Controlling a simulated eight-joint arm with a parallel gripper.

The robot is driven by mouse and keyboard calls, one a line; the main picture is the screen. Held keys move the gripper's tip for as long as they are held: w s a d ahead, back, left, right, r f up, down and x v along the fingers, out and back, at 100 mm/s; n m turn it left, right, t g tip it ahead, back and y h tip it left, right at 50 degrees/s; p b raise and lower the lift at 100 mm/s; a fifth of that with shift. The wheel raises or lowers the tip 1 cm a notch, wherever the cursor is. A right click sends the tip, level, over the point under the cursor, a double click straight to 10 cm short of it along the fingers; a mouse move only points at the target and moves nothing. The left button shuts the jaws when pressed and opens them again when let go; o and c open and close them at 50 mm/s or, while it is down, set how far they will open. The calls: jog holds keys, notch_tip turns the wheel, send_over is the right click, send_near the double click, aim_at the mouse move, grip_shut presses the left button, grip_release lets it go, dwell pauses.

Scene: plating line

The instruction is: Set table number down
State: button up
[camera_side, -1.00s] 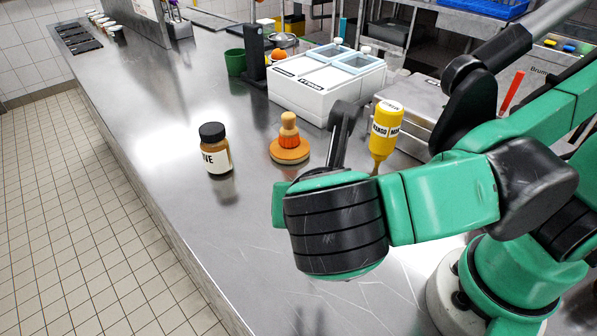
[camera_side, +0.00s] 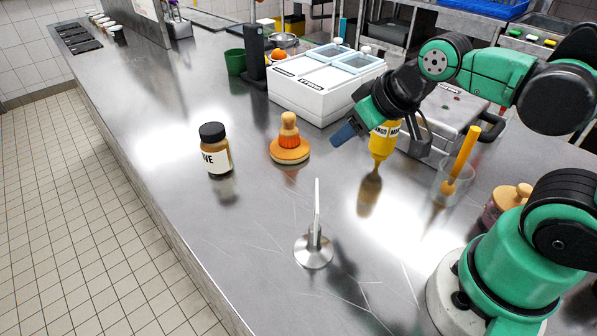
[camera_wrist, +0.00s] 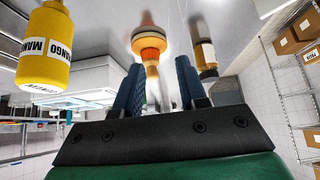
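The table number (camera_side: 314,248), a thin white upright card seen nearly edge-on in a round metal base, stands on the steel counter (camera_side: 270,215) in front of the arm. Its face and any number on it cannot be read from here. My gripper (camera_side: 343,134) is in the air well above and behind it, beside the yellow mango bottle, with its blue finger pads pointing left. In the wrist view my gripper (camera_wrist: 158,85) shows its two fingers apart with nothing held between them. The table number is not seen in the wrist view.
The yellow mango bottle (camera_side: 382,142) stands close by my gripper. A wooden-knobbed orange item (camera_side: 290,148), a brown jar (camera_side: 215,150) and a white lidded box (camera_side: 318,92) stand further back. A glass with a yellow stick (camera_side: 457,175) is at the right. The left counter is clear.

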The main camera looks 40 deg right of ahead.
jog(key=shift+o, duration=0.4)
notch_tip(320, 180, up, 5)
jog(key=n+g, duration=0.7)
jog(key=n, duration=2)
send_over(317, 194)
jog(key=shift+a, duration=0.15)
notch_tip(317, 194, down, 5)
jog(key=shift+f, duration=0.5)
jog(key=shift+f, duration=2.8)
